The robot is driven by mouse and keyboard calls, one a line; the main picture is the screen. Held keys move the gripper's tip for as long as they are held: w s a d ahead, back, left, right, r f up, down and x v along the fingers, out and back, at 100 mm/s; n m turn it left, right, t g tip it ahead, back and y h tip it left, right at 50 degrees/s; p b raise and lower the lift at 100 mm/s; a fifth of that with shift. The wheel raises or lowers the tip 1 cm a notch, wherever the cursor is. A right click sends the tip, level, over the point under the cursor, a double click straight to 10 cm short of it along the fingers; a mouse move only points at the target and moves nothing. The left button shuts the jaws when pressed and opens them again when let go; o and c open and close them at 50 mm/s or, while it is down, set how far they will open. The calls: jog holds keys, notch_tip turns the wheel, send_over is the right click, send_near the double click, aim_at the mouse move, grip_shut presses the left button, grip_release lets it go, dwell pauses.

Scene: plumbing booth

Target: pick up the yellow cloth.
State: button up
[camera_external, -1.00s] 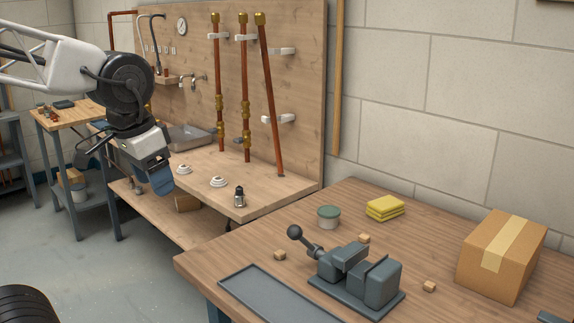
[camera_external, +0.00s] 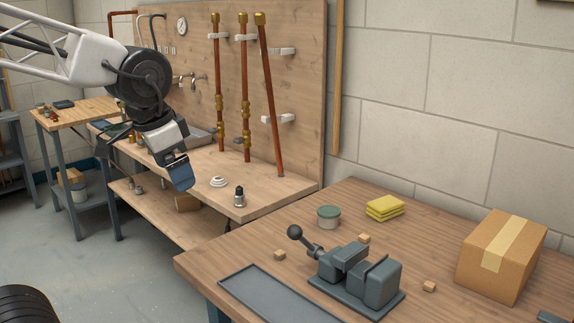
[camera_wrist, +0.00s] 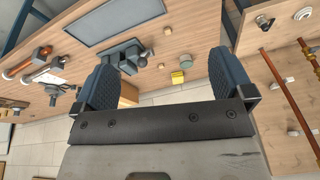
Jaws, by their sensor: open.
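The yellow cloth (camera_external: 384,208) lies folded in a small stack on the wooden workbench (camera_external: 225,256), toward the wall. In the wrist view the cloth (camera_wrist: 178,77) is a small yellow patch seen between my fingers, some way off. My gripper (camera_external: 180,176) is in the air over the front of the plumbing booth's shelf, well to the left of the cloth. In the wrist view my gripper (camera_wrist: 164,85) shows two dark blue padded fingers spread wide with nothing between them.
A green-lidded jar (camera_external: 328,217) stands left of the cloth. A grey vise (camera_external: 358,276), a shallow tray (camera_external: 270,296), small wooden blocks and a cardboard box (camera_external: 500,256) share the bench. Copper pipes (camera_external: 245,90) stand against the booth's back board.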

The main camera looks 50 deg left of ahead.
jog(key=w+m+t, duration=0.3)
jog(key=w+m, duration=0.6)
jog(key=w, duration=0.8)
jog(key=m+t+h, duration=0.3)
jog(key=m+t, duration=0.4)
jog(key=m, duration=1.9)
send_over(375, 205)
jog(key=f, duration=1.7)
jog(key=shift+s+f, duration=0.15)
jog(key=shift+s, duration=0.2)
jog(key=shift+w+d+f+m, duration=0.15)
jog(key=shift+w+f+m, duration=0.1)
jog(key=shift+m, duration=0.35)
jog(key=shift+f, duration=1.7)
